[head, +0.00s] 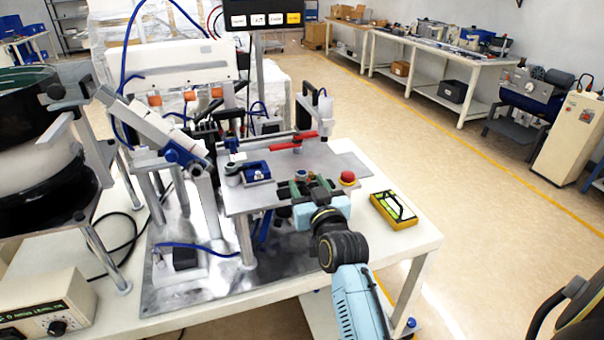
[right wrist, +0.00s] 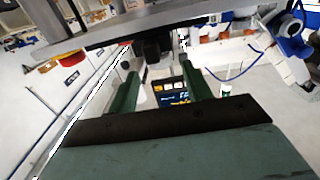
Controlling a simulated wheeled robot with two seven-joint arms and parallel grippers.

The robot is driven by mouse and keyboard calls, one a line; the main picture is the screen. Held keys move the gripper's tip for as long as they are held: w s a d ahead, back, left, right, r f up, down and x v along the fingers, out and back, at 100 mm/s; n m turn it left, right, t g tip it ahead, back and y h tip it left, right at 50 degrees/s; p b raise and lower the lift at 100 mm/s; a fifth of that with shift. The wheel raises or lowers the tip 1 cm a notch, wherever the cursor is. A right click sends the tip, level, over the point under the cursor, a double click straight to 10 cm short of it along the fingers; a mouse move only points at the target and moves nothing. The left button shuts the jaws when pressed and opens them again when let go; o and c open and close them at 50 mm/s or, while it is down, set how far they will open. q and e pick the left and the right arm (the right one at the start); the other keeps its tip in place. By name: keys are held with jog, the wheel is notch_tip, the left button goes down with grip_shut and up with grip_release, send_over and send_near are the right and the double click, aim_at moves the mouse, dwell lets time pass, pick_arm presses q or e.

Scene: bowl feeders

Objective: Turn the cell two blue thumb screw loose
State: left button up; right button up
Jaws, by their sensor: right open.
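A blue knob (head: 172,156), which looks like a thumb screw, sits on the lower end of the slanted grey rail at the left of the station. I cannot tell for certain that it is cell two's screw. A blue part (right wrist: 292,46) on a white body shows at the upper right of the right wrist view. My right gripper (head: 311,187) is at the front edge of the raised metal plate, right of and apart from the blue knob. Its green fingers (right wrist: 160,88) are spread with nothing between them. My left gripper is not in view.
The raised plate (head: 262,197) carries a blue fixture (head: 255,172), red clamp handles (head: 295,142) and a red button (head: 347,178) close to my right gripper. A yellow device (head: 393,209) lies on the white table. A bowl feeder (head: 35,150) stands at far left.

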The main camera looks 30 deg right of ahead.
aim_at(304, 178)
jog(key=x, duration=0.5)
jog(key=c, duration=1)
jog(key=shift+o, duration=0.2)
